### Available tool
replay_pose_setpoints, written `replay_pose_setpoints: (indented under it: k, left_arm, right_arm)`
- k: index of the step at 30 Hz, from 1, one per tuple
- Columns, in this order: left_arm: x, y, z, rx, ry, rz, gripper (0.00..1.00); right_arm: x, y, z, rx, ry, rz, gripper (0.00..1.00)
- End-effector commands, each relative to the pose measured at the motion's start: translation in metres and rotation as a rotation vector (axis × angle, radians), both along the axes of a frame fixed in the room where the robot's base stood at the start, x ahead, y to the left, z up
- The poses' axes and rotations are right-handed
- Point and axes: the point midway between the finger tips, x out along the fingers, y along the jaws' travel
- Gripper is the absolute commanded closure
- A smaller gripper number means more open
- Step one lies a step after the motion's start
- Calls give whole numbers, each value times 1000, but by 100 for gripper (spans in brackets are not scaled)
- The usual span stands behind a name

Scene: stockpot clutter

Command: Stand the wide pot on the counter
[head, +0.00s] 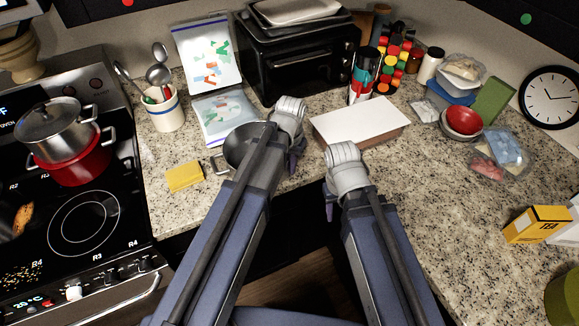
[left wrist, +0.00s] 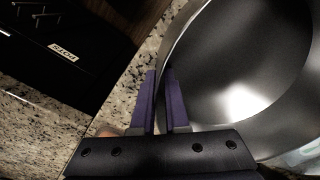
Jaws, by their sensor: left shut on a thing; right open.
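The wide grey metal pot (head: 236,150) is at the counter's front edge, open side up, left of the board; my left arm hides much of it. One loop handle shows at its left. In the left wrist view its shiny inside (left wrist: 245,75) looks empty. My left gripper (head: 293,158) is shut on the pot's rim, its purple fingers (left wrist: 162,100) on either side of the wall. I cannot tell whether the pot's base touches the counter (head: 200,205). My right gripper (head: 329,200) is open and empty near the counter's front edge; its fingers are mostly hidden.
A lidded silver pot (head: 52,122) sits on a red pot (head: 80,162) on the stove. A yellow sponge (head: 184,177), utensil crock (head: 163,108) and bagged sheets (head: 222,118) are near the wide pot. A white-topped box (head: 358,120) lies right of it.

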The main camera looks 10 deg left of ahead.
Motion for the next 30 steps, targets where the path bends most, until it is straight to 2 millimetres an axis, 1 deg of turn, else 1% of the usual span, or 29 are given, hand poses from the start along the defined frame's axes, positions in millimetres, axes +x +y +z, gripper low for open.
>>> replay_pose_setpoints:
  k: [3, 4, 11, 19, 23, 26, 30]
  left_arm:
    - [0, 0, -4, 1, 0, 0, 100]
    - [0, 0, -3, 0, 0, 0, 84]
    - [0, 0, -3, 0, 0, 0, 59]
    - [0, 0, -2, 0, 0, 0, 58]
    - [0, 0, 1, 0, 0, 0, 58]
    - [0, 0, 8, 0, 0, 0, 58]
    - [0, 0, 22, 0, 0, 0, 58]
  right_arm:
    - [0, 0, -5, 0, 0, 0, 50]
    - [0, 0, -3, 0, 0, 0, 50]
    - [0, 0, -3, 0, 0, 0, 50]
    - [0, 0, -2, 0, 0, 0, 50]
    - [0, 0, 1, 0, 0, 0, 50]
    - [0, 0, 8, 0, 0, 0, 50]
    - [0, 0, 22, 0, 0, 1, 50]
